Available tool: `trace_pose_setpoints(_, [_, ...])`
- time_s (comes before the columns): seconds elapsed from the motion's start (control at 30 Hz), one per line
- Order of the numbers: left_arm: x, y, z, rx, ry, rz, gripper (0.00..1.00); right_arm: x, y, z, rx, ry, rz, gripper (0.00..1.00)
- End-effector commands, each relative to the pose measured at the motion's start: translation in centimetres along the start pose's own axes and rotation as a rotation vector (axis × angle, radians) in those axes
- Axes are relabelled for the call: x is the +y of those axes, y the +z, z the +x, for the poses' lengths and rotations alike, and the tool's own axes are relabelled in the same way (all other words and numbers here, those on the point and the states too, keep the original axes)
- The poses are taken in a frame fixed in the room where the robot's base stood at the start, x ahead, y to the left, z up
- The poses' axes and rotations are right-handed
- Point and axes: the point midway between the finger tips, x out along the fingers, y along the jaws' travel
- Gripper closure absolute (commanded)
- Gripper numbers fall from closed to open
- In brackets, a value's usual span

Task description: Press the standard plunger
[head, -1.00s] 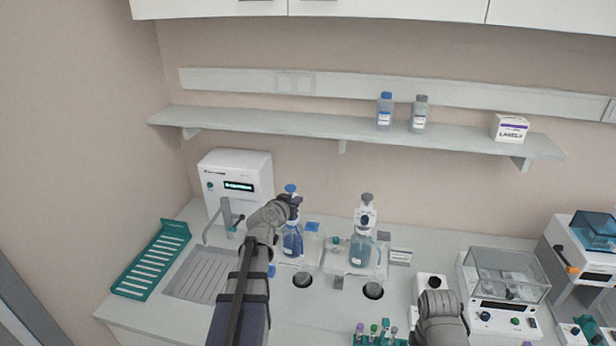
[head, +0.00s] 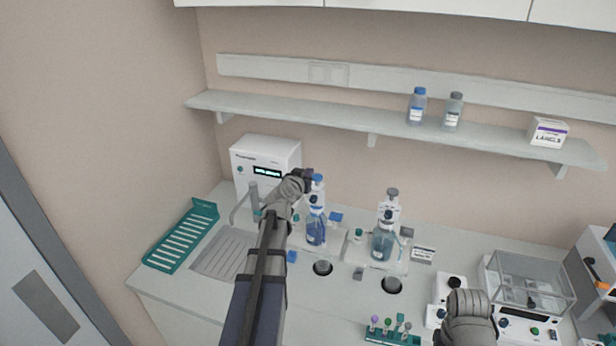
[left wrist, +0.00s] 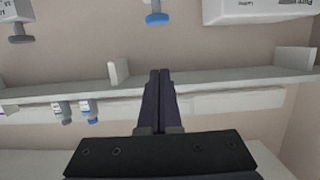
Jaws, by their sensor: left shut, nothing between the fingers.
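Two bottle-top dispensers stand side by side on the bench. The left dispenser (head: 316,228) holds blue liquid and has a blue plunger knob (head: 318,178). The right dispenser (head: 384,238) has a grey plunger knob (head: 392,192). I cannot read which is called standard. My left gripper (head: 307,174) is shut and empty, beside and slightly above the blue knob in the head view. In the left wrist view, the shut fingers (left wrist: 160,75) appear apart from the blue knob (left wrist: 158,18) and the grey knob (left wrist: 21,38). My right arm shows at lower right; its fingers do not show.
A white water unit (head: 265,155) stands behind the left arm, beside a sink (head: 224,254) and teal rack (head: 182,238). A wall shelf (head: 300,118) runs above. A tube rack (head: 393,338) and balance (head: 530,290) lie to the right. Two round holes (head: 392,285) are in front.

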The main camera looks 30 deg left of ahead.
Motion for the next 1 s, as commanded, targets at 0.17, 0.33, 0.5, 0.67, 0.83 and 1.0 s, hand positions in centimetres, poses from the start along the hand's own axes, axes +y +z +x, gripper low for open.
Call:
trace_pose_setpoints(0.17, [0.0, 0.1, 3.5, 0.000, 0.001, 0.002, 1.00, -0.1, -0.1, 1.0, 0.000, 0.000, 0.001, 0.50])
trace_pose_setpoints(0.33, [0.0, 0.2, 7.1, -0.001, 0.002, 0.002, 1.00, -0.2, -0.1, 1.9, 0.001, 0.000, 0.002, 0.50])
trace_pose_setpoints(0.5, [0.0, 2.1, 8.6, -0.001, 0.000, 0.001, 1.00, -0.4, -0.3, 4.1, 0.002, 0.000, 0.003, 0.50])
trace_pose_setpoints(0.67, [0.0, 3.6, 8.9, -0.001, 0.001, 0.001, 1.00, -0.5, -0.4, 5.6, 0.002, 0.000, 0.004, 0.50])
trace_pose_setpoints(0.83, [0.0, 4.0, 9.0, -0.001, 0.001, 0.001, 1.00, -0.6, -0.4, 6.0, 0.003, 0.000, 0.004, 0.50])
trace_pose_setpoints(1.0, [0.0, 3.9, 9.0, -0.001, 0.001, 0.001, 1.00, -0.5, -0.4, 5.9, 0.003, 0.000, 0.004, 0.50])
